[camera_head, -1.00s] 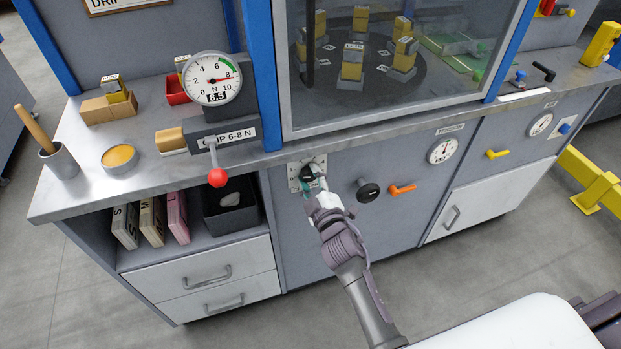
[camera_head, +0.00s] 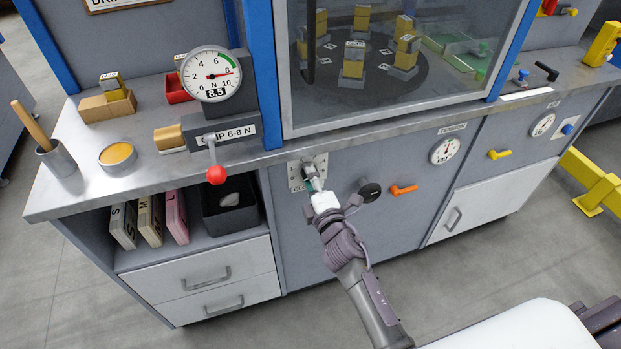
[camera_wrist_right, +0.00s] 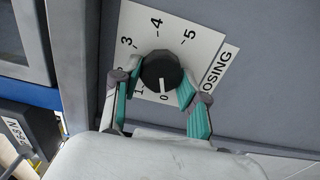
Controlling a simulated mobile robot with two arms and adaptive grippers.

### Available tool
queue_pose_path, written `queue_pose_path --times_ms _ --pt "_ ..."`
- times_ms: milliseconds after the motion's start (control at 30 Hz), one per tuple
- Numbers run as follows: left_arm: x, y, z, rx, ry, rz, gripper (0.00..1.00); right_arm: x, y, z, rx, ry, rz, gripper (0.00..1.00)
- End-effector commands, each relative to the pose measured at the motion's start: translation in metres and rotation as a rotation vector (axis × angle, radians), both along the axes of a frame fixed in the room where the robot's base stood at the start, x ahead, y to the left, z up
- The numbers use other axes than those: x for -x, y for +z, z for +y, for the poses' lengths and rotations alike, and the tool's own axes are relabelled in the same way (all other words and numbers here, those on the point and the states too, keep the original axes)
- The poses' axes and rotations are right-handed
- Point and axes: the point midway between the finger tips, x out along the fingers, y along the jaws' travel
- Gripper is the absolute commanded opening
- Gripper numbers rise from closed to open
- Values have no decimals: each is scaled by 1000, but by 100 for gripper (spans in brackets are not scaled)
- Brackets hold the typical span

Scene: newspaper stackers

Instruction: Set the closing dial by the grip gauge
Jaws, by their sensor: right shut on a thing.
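The closing dial is a black round knob (camera_wrist_right: 160,68) on a white plate marked 0 to 5, labelled "OSING" where readable. Its white pointer line points at the 0. My right gripper (camera_wrist_right: 161,82) is shut on the knob, with a teal finger on each side. In the head view the gripper (camera_head: 315,184) covers much of the dial, whose plate (camera_head: 294,178) shows at its left. My left gripper is not in view.
A red-ball lever (camera_head: 216,175) hangs below the gauge. Right of my gripper are a black knob (camera_head: 369,191), an orange handle (camera_head: 404,189) and the tension gauge (camera_head: 447,150). A glazed cabinet (camera_head: 390,70) stands above.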

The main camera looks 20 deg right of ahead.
Motion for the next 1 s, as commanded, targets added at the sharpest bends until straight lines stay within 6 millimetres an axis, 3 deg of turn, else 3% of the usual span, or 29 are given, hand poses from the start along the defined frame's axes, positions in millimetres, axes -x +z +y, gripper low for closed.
queue_pose_path --times_ms 467,500,633,1000 --pt "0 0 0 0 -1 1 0 1 -2 0 16 0 2 8" --pt "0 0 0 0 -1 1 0 1 -2 0 16 0 2 46" --pt "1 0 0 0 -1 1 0 0 -1 0 15 0 1 67" --pt "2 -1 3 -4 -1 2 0 5 -1 0 14 0 2 67"
